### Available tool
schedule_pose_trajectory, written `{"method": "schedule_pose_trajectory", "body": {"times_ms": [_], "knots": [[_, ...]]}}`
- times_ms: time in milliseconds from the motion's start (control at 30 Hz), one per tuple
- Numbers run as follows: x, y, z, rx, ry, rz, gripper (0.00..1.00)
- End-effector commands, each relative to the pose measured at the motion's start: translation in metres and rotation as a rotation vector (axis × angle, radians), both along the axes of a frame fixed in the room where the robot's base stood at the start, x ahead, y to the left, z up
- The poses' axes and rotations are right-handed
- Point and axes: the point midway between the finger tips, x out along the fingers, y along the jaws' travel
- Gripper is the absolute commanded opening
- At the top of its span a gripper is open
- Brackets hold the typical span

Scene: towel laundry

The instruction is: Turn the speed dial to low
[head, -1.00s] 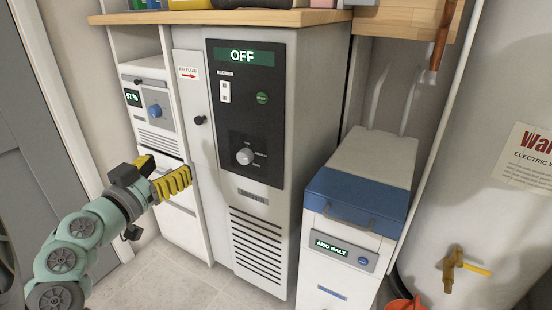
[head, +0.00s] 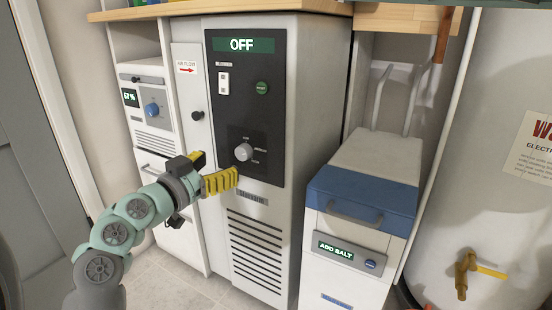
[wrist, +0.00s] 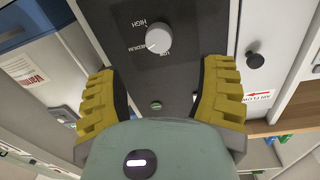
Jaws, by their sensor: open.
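The speed dial (head: 243,152) is a round light-grey knob on the dark control panel (head: 268,110) of the tall grey machine. In the wrist view the dial (wrist: 160,39) sits just beyond the fingertips, near the gap between them, with HIGH, MEDIUM and LOW printed around it. I cannot tell surely which label it points at. My gripper (head: 236,178), with yellow ribbed fingers, is just below and left of the dial in the head view. In the wrist view my gripper (wrist: 160,68) is open and empty, apart from the dial.
The panel also has a display reading OFF (head: 242,45), a white switch (head: 223,84) and a green button (head: 262,88). A cabinet with a blue dial (head: 152,110) stands left. A blue-topped salt unit (head: 362,195) stands right. A wooden counter (head: 220,8) lies above.

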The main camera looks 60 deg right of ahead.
Motion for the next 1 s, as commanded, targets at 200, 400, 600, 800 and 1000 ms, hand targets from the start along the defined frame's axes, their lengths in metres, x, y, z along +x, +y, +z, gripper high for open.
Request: {"method": "schedule_pose_trajectory", "body": {"times_ms": [200,400,600,800,1000], "knots": [[-0.002,-0.041,-0.001,-0.001,-0.001,-0.010,0.69],[-0.001,-0.068,-0.001,0.000,-0.001,-0.006,0.69],[-0.001,-0.079,0.000,0.000,0.001,-0.007,0.69],[-0.001,-0.080,0.000,-0.001,0.002,-0.005,0.69],[0.000,-0.079,0.000,-0.001,0.001,-0.004,0.63]]}}
